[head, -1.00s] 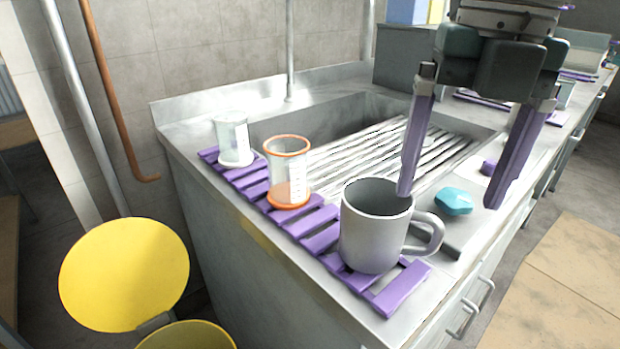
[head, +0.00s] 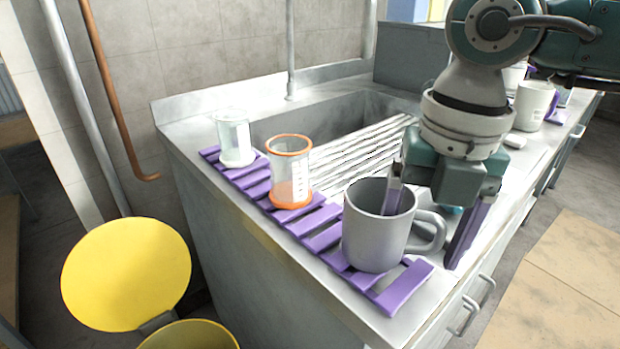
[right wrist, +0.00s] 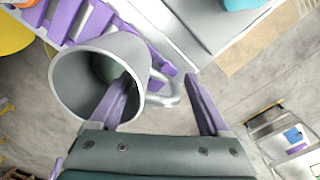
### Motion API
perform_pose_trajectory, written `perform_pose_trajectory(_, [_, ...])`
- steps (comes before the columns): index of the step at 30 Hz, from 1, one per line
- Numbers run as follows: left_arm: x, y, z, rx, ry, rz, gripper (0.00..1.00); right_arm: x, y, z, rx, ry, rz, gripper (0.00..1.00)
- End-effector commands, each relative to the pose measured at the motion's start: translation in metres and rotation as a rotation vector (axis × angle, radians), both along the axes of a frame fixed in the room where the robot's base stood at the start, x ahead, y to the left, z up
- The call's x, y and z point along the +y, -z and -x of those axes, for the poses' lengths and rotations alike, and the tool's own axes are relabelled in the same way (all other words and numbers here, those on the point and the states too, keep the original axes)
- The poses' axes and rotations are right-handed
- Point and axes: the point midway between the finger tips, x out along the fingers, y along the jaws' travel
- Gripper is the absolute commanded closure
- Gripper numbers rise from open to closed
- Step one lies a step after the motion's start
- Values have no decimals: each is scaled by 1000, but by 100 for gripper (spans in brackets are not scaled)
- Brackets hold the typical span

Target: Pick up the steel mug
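The grey steel mug (head: 371,232) stands upright on the purple slatted rack (head: 326,236) at the counter's front corner, its handle pointing right. My right gripper (head: 428,220) is above it, pointing down and open. One finger reaches inside the mug's mouth and the other is outside, beyond the handle side. In the right wrist view the mug (right wrist: 75,82) shows the same, with the mug's wall and handle between the spread fingers (right wrist: 165,100). Whether a finger touches the mug cannot be told. My left gripper is not in view.
An orange-rimmed beaker (head: 289,172) and a clear beaker (head: 235,140) stand on the same rack. A sink with a ribbed metal drainer (head: 358,155) lies behind. A yellow bin with a raised lid (head: 125,272) stands at the lower left. White mugs (head: 533,104) stand farther right.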

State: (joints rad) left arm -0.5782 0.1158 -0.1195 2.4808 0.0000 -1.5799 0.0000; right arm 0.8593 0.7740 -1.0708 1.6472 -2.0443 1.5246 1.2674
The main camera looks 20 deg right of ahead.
Motion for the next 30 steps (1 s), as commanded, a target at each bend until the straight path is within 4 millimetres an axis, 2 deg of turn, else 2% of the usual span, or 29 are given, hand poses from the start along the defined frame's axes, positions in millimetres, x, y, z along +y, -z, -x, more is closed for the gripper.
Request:
perform_pose_trajectory(2, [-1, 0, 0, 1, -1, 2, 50, 0, 0, 0, 0, 0, 1, 30])
perform_pose_trajectory(20, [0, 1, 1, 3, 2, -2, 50, 0, 0, 0, 1, 0, 0, 98])
perform_pose_trajectory(30, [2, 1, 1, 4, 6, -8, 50, 0, -1, 0, 0, 0, -1, 100])
